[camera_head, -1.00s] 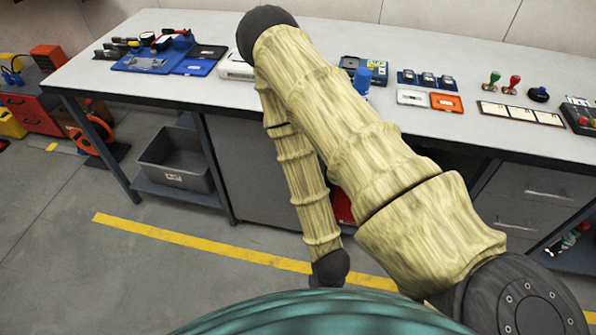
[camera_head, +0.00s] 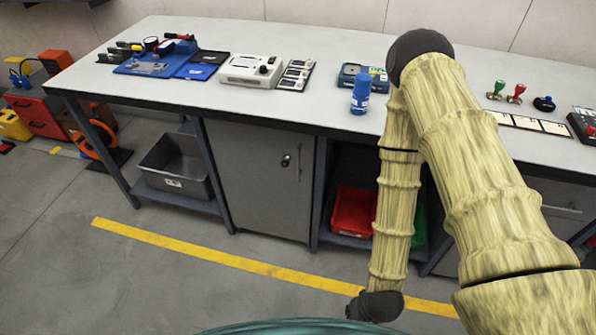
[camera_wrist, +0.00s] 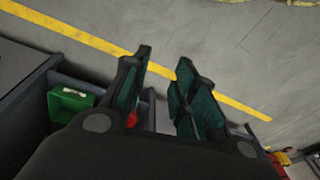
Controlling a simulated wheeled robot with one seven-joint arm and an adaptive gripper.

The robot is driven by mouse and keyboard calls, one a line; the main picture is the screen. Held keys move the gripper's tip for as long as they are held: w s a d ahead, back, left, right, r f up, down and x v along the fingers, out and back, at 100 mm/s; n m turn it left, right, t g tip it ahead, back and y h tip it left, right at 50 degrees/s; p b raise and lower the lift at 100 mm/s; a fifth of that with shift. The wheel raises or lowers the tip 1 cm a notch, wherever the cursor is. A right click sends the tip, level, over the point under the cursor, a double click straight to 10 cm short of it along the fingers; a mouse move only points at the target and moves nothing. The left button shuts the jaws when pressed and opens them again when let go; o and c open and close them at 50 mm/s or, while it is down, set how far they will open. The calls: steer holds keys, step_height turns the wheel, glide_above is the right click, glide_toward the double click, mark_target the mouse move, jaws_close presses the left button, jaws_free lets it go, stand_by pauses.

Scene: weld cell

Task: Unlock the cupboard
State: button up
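The grey cupboard (camera_head: 250,185) is under the workbench, with its door closed. A small round dark lock or knob (camera_head: 285,160) is on the upper right of the door, beside a thin vertical handle (camera_head: 298,165). I cannot tell whether a key is in it. My gripper (camera_wrist: 166,62) shows in the wrist view with its two dark green-padded fingers apart and nothing held between them. In the head view my arm hangs right of the cupboard, and the gripper fingers cannot be made out.
The workbench (camera_head: 215,102) holds a blue bottle (camera_head: 361,92), a white device (camera_head: 250,70) and several tools. A grey bin (camera_head: 176,165) stands left of the cupboard. A red bin (camera_head: 353,212) is to its right. The floor in front is clear, with a yellow line (camera_head: 220,262).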

steer(key=w+a+f+m+t+y+b, duration=0.15)
steer(key=w+a+f+t+b, duration=0.3)
steer(key=w+a+b, duration=0.5)
steer(key=m+t+h+b, duration=0.95)
steer(key=m+b, duration=0.95)
steer(key=b, duration=0.8)
glide_toward(284, 166)
steer(key=shift+t+y, duration=0.8)
steer(key=shift+d+f+b+x, duration=0.2)
steer(key=shift+b+x, duration=0.4)
steer(key=shift+x, duration=1.1)
steer(key=shift+d+f+b+x, duration=0.2)
steer(key=shift+b+x, duration=0.35)
steer(key=shift+x, duration=1.1)
steer(key=shift+d+f+b+x, duration=0.2)
steer(key=shift+b+x, duration=0.4)
steer(key=shift+x, duration=1.1)
steer(key=shift+s, duration=0.15)
jaws_close()
